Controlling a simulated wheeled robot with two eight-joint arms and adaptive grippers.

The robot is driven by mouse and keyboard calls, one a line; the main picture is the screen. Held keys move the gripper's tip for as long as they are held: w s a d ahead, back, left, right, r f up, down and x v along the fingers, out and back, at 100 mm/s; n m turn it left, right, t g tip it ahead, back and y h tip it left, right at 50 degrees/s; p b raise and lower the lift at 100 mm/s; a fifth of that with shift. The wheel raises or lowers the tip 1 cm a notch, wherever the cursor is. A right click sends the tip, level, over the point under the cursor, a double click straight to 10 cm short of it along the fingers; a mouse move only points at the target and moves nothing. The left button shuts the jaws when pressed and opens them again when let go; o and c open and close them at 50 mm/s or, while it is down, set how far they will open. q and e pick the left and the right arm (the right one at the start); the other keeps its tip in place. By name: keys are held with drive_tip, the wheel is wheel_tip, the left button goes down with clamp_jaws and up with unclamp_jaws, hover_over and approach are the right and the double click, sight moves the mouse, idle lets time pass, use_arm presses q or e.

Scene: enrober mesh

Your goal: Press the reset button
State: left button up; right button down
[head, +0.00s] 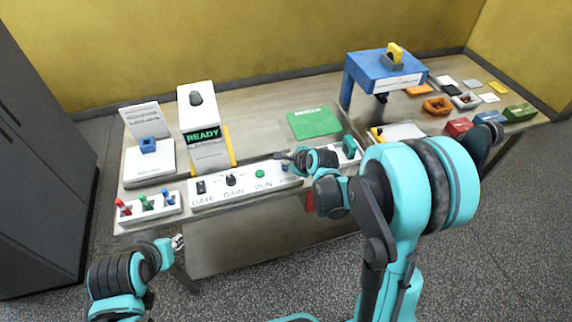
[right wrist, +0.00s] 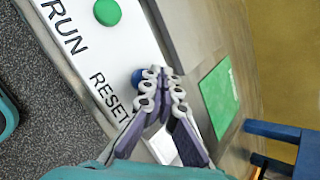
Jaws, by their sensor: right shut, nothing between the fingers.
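The white control panel (head: 215,191) lies along the table's front edge, with a switch, a knob and a green RUN button (head: 259,174). In the right wrist view, a blue button (right wrist: 137,76) sits by the RESET label (right wrist: 107,90), partly hidden by my fingers. My right gripper (right wrist: 163,74) is shut and empty, its fingertips right at the blue button; I cannot tell whether they touch. In the head view my right gripper (head: 288,156) is over the panel's right end and covers the RESET label. My left gripper (head: 178,242) is off the table's front, too small to read.
A display reading READY (head: 203,134) stands behind the panel. A rack with red, green and blue pieces (head: 148,208) is left of it. A green mat (head: 314,122) lies behind my right gripper. A blue stand (head: 385,75) and several small trays are at the right.

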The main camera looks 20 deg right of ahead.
idle(0.3)
drive_tip(key=shift+r+p, duration=1.9)
drive_tip(key=shift+r, duration=0.7)
drive_tip(key=shift+f, duration=0.1)
drive_tip(key=shift+s+r+n, duration=0.2)
drive_tip(key=shift+s+n, duration=0.05)
drive_tip(key=shift+n, duration=0.05)
drive_tip(key=s+r+n+g+h+b, duration=0.2)
drive_tip(key=s+n+b, duration=0.3)
drive_tip(key=s+n, duration=1.8)
drive_tip(key=shift+s+r+n+b, duration=0.3)
drive_tip(key=shift+s+r, duration=0.1)
drive_tip(key=shift+s, duration=0.35)
